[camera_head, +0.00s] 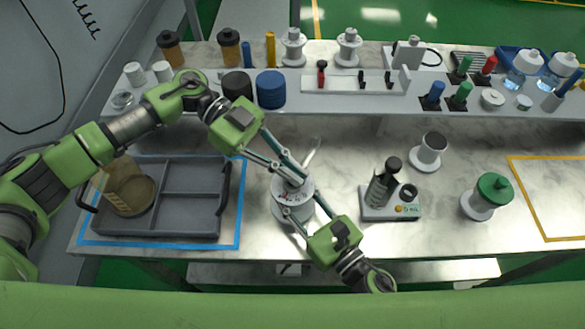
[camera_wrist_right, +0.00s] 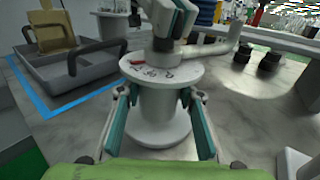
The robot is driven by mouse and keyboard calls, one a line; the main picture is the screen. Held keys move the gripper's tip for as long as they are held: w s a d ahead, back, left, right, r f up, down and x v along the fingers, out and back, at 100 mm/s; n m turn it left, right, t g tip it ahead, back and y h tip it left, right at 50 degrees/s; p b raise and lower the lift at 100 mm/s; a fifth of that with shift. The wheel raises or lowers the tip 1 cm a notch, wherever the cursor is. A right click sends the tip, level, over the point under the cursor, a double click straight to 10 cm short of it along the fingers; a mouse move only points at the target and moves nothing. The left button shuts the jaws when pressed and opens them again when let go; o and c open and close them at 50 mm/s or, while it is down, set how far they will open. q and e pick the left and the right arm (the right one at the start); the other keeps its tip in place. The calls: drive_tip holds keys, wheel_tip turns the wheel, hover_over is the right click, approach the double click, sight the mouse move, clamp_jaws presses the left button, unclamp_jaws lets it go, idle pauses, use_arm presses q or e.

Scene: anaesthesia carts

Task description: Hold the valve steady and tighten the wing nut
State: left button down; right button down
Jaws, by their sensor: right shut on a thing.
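The valve (camera_head: 293,196) is a pale grey flanged body standing upright on the bench, with a round marked disc (camera_wrist_right: 150,72) on top and a spout pointing away behind it. My right gripper (camera_head: 300,208) comes in from the front right. Its two teal fingers sit either side of the valve's neck in the right wrist view (camera_wrist_right: 160,118), shut on it. My left gripper (camera_head: 290,178) reaches down from the upper left, with its fingertips over the valve's top. The fingertips hide the wing nut, so I cannot tell whether they grip it.
A grey divided tray (camera_head: 190,197) lies left of the valve inside blue tape. A bottle (camera_head: 383,184) on a small base, a white spool (camera_head: 428,152) and a green-capped jar (camera_head: 488,196) stand to the right. A crowded shelf (camera_head: 340,101) runs behind.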

idle(0.4)
use_arm(q)
drive_tip(key=m+g+y, duration=0.3)
drive_tip(key=shift+w+d+m, duration=0.1)
drive_tip(key=shift+m, duration=0.3)
drive_tip(key=shift+m+g+y, duration=1.2)
drive_tip(key=shift+m+y, duration=0.6)
drive_tip(key=shift+y, duration=0.1)
drive_tip(key=c, duration=2.2)
unclamp_jaws()
drive_tip(key=shift+c, duration=0.2)
wheel_tip(320, 180, up, 10)
